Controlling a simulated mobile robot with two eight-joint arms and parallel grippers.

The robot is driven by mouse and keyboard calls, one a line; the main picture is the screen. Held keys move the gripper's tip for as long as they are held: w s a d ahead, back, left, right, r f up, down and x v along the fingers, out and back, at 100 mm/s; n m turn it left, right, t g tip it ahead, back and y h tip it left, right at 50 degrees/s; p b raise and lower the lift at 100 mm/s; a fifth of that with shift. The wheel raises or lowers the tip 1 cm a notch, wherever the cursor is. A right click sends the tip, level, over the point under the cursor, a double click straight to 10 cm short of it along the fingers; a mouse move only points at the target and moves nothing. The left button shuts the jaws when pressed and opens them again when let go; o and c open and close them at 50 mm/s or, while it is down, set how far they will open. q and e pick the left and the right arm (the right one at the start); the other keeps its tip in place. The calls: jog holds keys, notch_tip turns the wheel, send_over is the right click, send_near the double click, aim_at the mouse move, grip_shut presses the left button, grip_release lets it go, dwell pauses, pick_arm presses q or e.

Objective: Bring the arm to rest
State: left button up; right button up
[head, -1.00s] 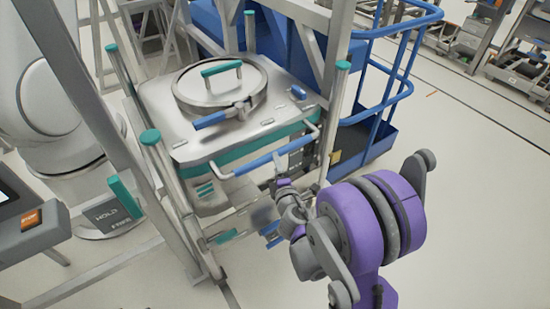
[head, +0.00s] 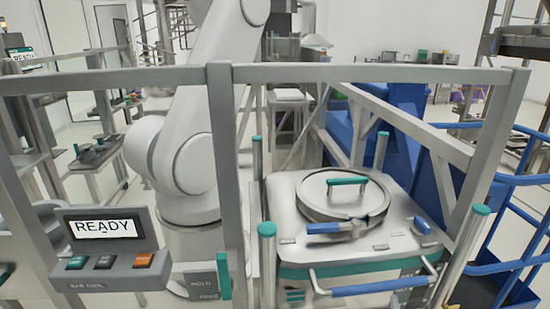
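Neither of my arms nor grippers shows in the head view now. The steel bin (head: 285,225) stands behind the grey frame, between upright posts with green caps. Its round lid (head: 315,205) is on, with a green handle (head: 347,182) on top and a blue-gripped clamp (head: 325,228) at the front. A blue-gripped bar handle (head: 370,288) runs along the bin's front side.
A grey metal frame (head: 370,74) crosses in front. A control panel (head: 105,247) at the left reads "READY". A large white robot arm (head: 188,160) stands behind the frame. Blue railings (head: 515,181) stand at the right. Pale floor shows at the far left.

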jog(key=s+a+f+m+g+y, duration=0.1)
jog(key=s+a+m+g+y, duration=0.2)
jog(key=s+a, duration=0.3)
jog(key=s+a+m+g+y, duration=0.2)
jog(key=s+a+m+g, duration=0.2)
jog(key=s, duration=0.8)
jog(key=shift+s+a+f+m+y, duration=0.25)
jog(key=shift+a+f+m+y, duration=0.15)
jog(key=shift+a+m, duration=0.7)
